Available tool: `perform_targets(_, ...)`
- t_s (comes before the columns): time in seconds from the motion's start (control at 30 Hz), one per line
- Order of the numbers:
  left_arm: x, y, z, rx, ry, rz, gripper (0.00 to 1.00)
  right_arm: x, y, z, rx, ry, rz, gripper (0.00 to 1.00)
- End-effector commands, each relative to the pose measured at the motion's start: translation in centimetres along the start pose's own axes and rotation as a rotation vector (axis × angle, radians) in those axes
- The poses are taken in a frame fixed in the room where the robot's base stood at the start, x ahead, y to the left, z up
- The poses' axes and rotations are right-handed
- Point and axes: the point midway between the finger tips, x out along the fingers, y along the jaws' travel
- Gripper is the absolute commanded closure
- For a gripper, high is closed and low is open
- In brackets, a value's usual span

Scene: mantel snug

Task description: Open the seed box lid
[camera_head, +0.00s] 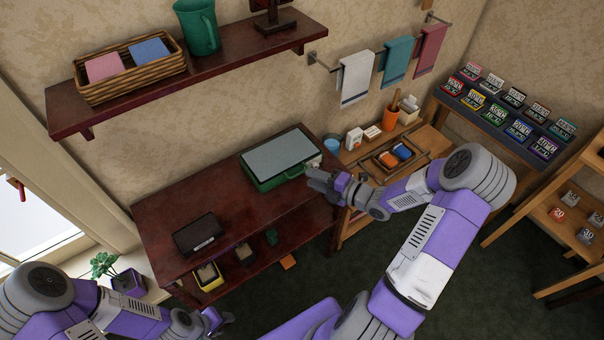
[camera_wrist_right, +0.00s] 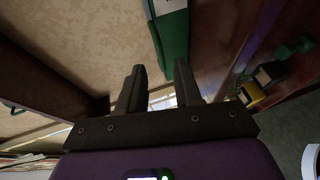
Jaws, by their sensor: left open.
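A green box (camera_head: 270,183) with a pale grey top (camera_head: 281,153) lies flat on the dark red table, and its lid looks closed. Its green side also shows in the right wrist view (camera_wrist_right: 174,45), beyond my fingers. My right gripper (camera_head: 314,178) is just off the box's right front corner. In the wrist view its two fingers (camera_wrist_right: 158,85) are apart with nothing between them. My left gripper (camera_head: 216,318) is low at the front left, below the table's edge and away from the box. It is open and empty.
The dark red table (camera_head: 175,208) also bears a small dark box (camera_head: 198,235) on the left. Bins stand on its lower shelf. A wooden side table with an orange cup (camera_head: 390,117) and a basket (camera_head: 384,163) stands right. A wall shelf (camera_head: 220,60) hangs above.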

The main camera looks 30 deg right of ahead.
Motion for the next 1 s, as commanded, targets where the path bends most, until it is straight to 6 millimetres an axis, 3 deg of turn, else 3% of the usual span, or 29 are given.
perform_targets(0.23,0.9,-0.3,-0.1,0.000,0.000,0.000,0.57,3.6,-0.2,-0.1,0.003,0.002,0.001,0.66)
perform_targets(0.6,0.9,-0.3,-0.1,0.000,0.001,0.000,0.57,4.3,-0.1,0.0,0.004,-0.001,-0.001,0.66)
perform_targets(0.67,0.9,-0.3,-0.1,0.000,0.001,0.000,0.57,4.3,-0.1,0.0,0.005,0.000,-0.001,0.72)
perform_targets(0.83,0.9,-0.3,-0.1,0.000,0.001,0.000,0.57,4.3,-0.1,0.0,0.005,0.000,-0.001,0.98)
perform_targets(1.0,0.9,-0.3,-0.1,0.000,0.001,0.000,0.57,4.3,-0.1,0.0,0.005,0.000,-0.001,1.00)
